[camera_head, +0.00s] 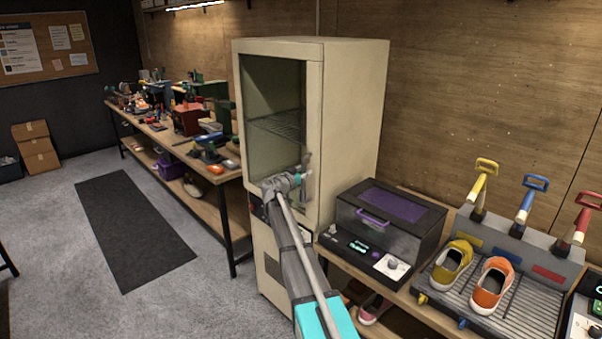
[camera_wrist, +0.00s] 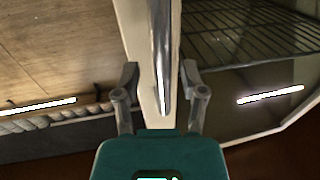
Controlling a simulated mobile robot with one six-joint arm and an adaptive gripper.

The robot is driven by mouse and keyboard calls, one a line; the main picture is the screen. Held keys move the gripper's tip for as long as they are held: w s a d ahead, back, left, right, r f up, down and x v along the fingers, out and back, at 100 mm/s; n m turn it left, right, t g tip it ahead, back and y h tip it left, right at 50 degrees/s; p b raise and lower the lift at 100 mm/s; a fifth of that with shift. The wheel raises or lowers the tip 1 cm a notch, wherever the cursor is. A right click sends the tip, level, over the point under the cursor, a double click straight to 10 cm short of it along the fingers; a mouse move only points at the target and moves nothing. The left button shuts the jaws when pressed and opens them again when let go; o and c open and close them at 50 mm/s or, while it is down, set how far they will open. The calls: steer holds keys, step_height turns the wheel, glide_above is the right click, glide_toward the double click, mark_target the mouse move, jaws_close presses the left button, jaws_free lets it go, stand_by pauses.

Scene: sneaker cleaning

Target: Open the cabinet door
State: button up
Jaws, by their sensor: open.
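The tall cream cabinet (camera_head: 350,120) stands against the wooden wall. Its glass-fronted door (camera_head: 272,95) looks shut, with a wire rack visible behind the glass. A vertical metal handle (camera_wrist: 161,55) is on the door's frame; in the head view the handle (camera_head: 308,190) is at the door's right edge, partly covered by my arm. My gripper (camera_head: 305,175) is at the handle. In the wrist view my gripper (camera_wrist: 160,82) is open, one finger on each side of the handle, with gaps showing between fingers and bar.
To the right, a bench carries a dark box with a purple window (camera_head: 390,215) and a rack with a yellow shoe (camera_head: 452,265) and an orange shoe (camera_head: 492,284). A cluttered workbench (camera_head: 175,150) stands left of the cabinet. Floor in front is clear, with a dark mat (camera_head: 130,230).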

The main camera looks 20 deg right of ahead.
jaws_close()
stand_by(0.3)
